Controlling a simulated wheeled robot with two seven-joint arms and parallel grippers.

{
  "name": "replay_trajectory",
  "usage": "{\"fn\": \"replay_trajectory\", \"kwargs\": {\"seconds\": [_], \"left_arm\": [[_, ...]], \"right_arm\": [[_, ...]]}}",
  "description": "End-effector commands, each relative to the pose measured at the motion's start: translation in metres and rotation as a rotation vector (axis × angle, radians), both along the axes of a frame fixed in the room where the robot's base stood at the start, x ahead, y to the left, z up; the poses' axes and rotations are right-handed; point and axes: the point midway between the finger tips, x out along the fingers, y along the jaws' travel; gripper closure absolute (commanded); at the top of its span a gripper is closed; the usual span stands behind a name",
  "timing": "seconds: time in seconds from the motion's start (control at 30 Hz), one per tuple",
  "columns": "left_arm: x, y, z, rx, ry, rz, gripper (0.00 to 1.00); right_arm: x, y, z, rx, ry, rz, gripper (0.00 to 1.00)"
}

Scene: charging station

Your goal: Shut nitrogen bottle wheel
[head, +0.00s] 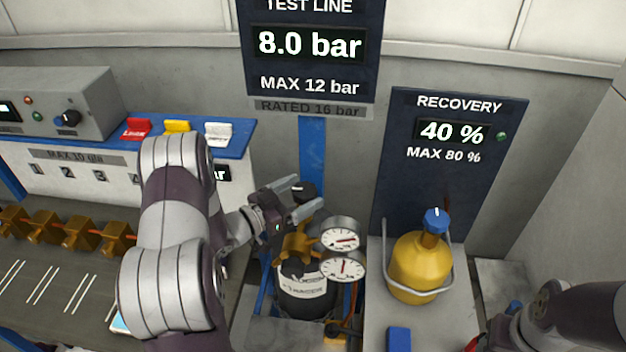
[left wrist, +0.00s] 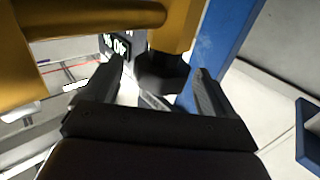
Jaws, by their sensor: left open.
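The nitrogen bottle (head: 303,298) is a dark cylinder with a pale label, standing below the test line sign. A brass valve body (head: 298,246) sits on top of it, and above that is a small black wheel (head: 303,188). My left gripper (head: 307,193) is open at the wheel, with one finger on each side of it. In the left wrist view the dark wheel (left wrist: 163,76) lies between the two spread fingertips (left wrist: 160,78), under the brass body. I cannot tell whether either finger touches it. My right gripper is not in view.
Two round gauges (head: 342,250) sit just right of the valve. A yellow recovery cylinder (head: 420,265) with a blue knob stands farther right. A blue post (head: 312,150) rises behind the wheel. The test line display (head: 310,45) reads 8.0 bar.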

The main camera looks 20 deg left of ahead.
Motion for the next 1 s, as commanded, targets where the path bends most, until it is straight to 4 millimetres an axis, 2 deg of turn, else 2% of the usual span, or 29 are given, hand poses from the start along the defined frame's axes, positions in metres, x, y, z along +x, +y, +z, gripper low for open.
{"fn": "replay_trajectory", "kwargs": {"seconds": [0.03, 0.2, 0.57, 0.7, 0.73, 1.0], "left_arm": [[0.007, -0.006, 0.003, -0.001, 0.001, -0.003, 0.13], [0.026, -0.015, 0.001, 0.000, 0.000, 0.000, 0.13], [0.031, -0.018, 0.000, 0.001, 0.001, 0.001, 0.13], [0.031, -0.018, 0.000, 0.001, 0.001, 0.001, 0.58], [0.031, -0.018, 0.000, 0.001, 0.001, 0.001, 0.64], [0.031, -0.018, -0.001, 0.001, 0.000, -0.017, 0.64]], "right_arm": [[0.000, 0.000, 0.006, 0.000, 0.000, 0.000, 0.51], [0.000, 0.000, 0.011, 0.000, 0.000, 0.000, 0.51], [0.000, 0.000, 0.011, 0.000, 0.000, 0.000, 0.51], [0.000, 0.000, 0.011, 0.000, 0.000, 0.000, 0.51], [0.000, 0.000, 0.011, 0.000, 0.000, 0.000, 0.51], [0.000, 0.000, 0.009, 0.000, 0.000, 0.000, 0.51]]}}
